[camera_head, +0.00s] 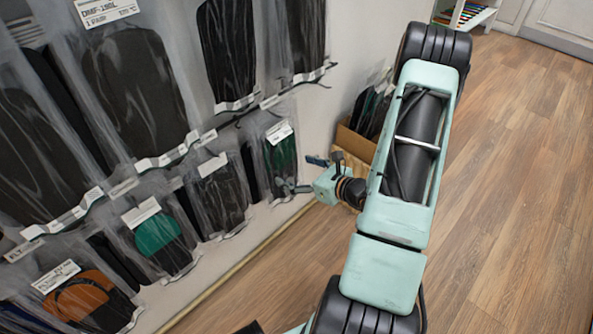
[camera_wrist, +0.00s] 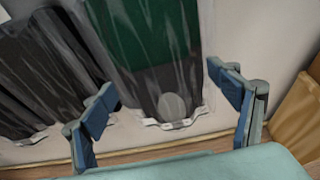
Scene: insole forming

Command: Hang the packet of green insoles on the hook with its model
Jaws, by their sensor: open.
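The packet of green insoles (camera_head: 284,155) hangs against the wall at the right end of the lower row in the head view, with a white label at its top. My gripper (camera_head: 304,174) is beside its lower right part, open and empty. In the wrist view the clear packet (camera_wrist: 165,75) shows dark green above and black below, between and beyond the spread fingers (camera_wrist: 163,88). Its top and the hook it hangs from are not clearly visible. Another packet with a teal-green and black insole (camera_head: 158,235) hangs in the lower row further left.
Several dark insole packets (camera_head: 137,85) hang in the upper row. A packet with an orange-brown insole (camera_head: 80,295) hangs at lower left. A cardboard box (camera_head: 355,143) of packets stands on the floor behind my arm. The wooden floor (camera_head: 520,170) on the right is clear.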

